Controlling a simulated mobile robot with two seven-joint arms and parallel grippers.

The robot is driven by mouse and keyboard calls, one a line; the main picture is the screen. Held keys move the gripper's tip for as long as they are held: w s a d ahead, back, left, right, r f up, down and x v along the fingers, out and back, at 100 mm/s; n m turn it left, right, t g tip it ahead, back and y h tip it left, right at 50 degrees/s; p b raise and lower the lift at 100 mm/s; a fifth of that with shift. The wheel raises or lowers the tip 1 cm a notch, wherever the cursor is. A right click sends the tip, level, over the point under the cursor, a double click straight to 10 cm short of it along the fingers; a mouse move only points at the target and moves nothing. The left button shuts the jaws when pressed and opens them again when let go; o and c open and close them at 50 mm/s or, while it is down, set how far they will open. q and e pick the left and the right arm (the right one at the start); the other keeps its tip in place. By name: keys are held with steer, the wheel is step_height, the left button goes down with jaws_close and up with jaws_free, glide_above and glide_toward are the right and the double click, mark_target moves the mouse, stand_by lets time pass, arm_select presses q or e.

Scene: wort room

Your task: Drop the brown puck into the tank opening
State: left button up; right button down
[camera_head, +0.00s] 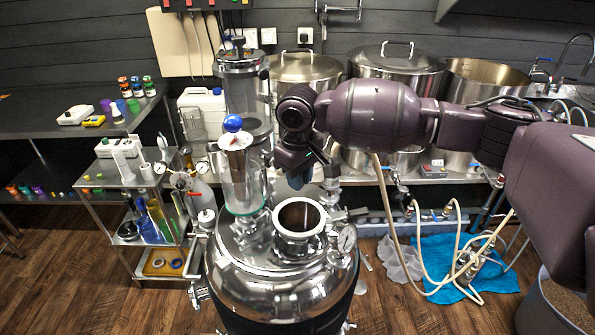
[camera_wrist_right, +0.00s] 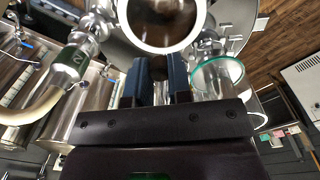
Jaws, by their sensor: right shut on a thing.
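The steel tank (camera_head: 270,270) stands in front of me with its round, white-rimmed opening (camera_head: 299,235) on top. In the wrist view the opening (camera_wrist_right: 163,48) lies just beyond the fingertips, and its inside looks brown. My right gripper (camera_head: 303,183) points down, above and slightly behind the opening. The puck is mostly hidden by the fingers and cannot be made out in the head view. My left gripper is not in view.
A glass cylinder (camera_head: 242,185) with a blue ball on top stands on the tank left of the opening. A pressure gauge (camera_head: 347,239) and pipe fittings are at its right. Large steel pots (camera_head: 397,75) stand on the bench behind. A small cart (camera_head: 135,180) is at the left.

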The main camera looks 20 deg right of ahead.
mark_target(300, 205)
steer(key=shift+f, duration=0.3)
step_height(300, 205, down, 2)
steer(key=shift+f, duration=0.1)
arm_select(q)
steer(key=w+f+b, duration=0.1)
steer(key=b, duration=0.1)
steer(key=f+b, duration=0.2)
steer(key=b, duration=0.1)
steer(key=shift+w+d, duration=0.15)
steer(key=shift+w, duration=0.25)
arm_select(e)
step_height(300, 205, down, 6)
steer(key=shift+r, duration=0.2)
arm_select(q)
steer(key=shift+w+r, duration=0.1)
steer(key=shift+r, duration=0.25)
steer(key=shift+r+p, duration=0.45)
steer(key=shift+p, duration=0.35)
arm_select(e)
steer(key=shift+d, duration=0.1)
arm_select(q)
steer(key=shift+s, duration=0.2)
arm_select(e)
steer(key=c, duration=1)
jaws_free()
